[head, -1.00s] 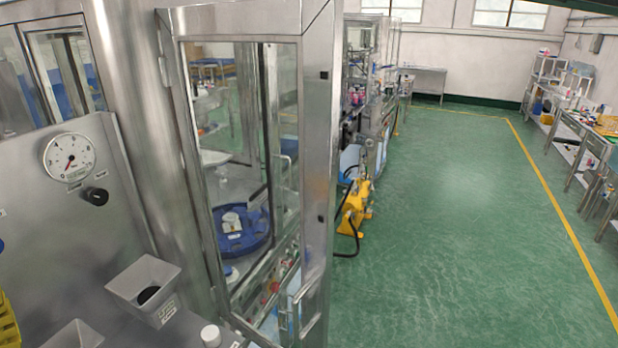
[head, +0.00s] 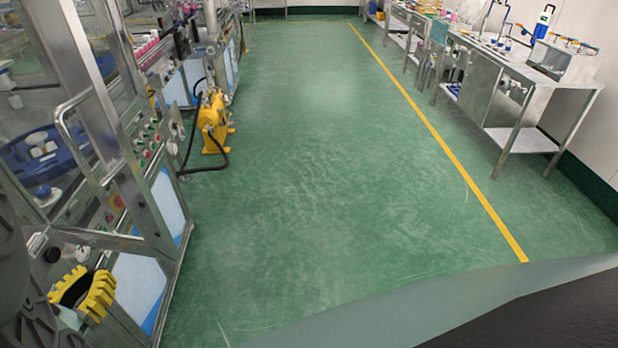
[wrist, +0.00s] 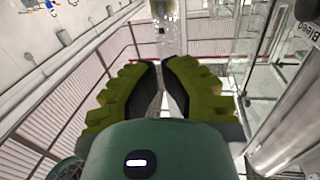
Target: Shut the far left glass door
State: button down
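A glass door (head: 35,90) in a steel frame stands at the left in the head view; its top and left side are cut off. A bent metal handle (head: 62,120) projects from its right side. I cannot tell whether it is fully shut, nor surely whether it is the far left door. My gripper (head: 98,272) has yellow ribbed fingers and is at the lower left, in front of the machine's control panel and below the handle. The wrist view shows my gripper (wrist: 161,62) with a narrow empty gap between its dark pads. It holds nothing visible.
A machine panel with buttons (head: 148,140) borders the left side. A yellow floor unit (head: 213,122) with a black hose stands beyond it. Green floor (head: 330,180) lies clear in the middle. A steel table (head: 515,90) with items stands at the right.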

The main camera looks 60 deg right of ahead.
aim_at(146, 209)
jog(key=p+x, duration=0.5)
jog(key=x, duration=0.7)
jog(key=shift+w+d, duration=0.15)
jog(key=shift+d, duration=0.1)
jog(key=shift+p+x, duration=0.45)
jog(key=shift+x, duration=0.35)
jog(key=shift+d+f, duration=0.15)
jog(key=shift+f, duration=0.05)
